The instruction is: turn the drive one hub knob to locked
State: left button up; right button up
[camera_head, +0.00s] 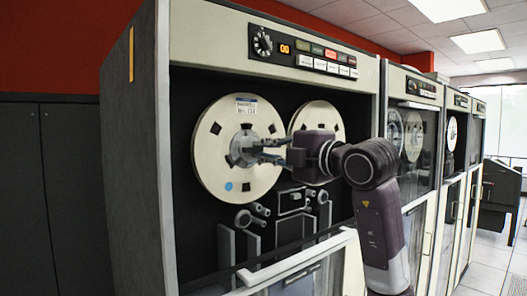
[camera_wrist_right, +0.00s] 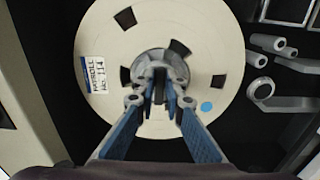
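The drive one left tape reel (camera_head: 213,165) is a cream disc with dark slots, a white-and-blue label and a blue dot. It also shows in the right wrist view (camera_wrist_right: 215,55). Its grey hub knob (camera_head: 237,156) sits at the reel's centre, partly covered by my right gripper (camera_head: 248,151). In the right wrist view the blue-padded fingers (camera_wrist_right: 161,85) reach the hub, a narrow gap between their tips. I cannot tell whether they touch the knob or are closed on it. The knob's marking is not readable. My left gripper is not in view.
A second reel (camera_head: 327,115) is right of the first, behind my right wrist. Tape guides and rollers (camera_head: 290,200) lie below. A control panel (camera_head: 300,51) is above. The lowered glass door's frame (camera_head: 295,262) crosses below. More drives (camera_head: 412,130) stand to the right.

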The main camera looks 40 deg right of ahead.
jog(key=o, duration=0.4)
jog(key=shift+s+d, duration=0.1)
jog(key=s, duration=1.2)
jog(key=shift+d, duration=0.45)
jog(key=shift+f, duration=0.1)
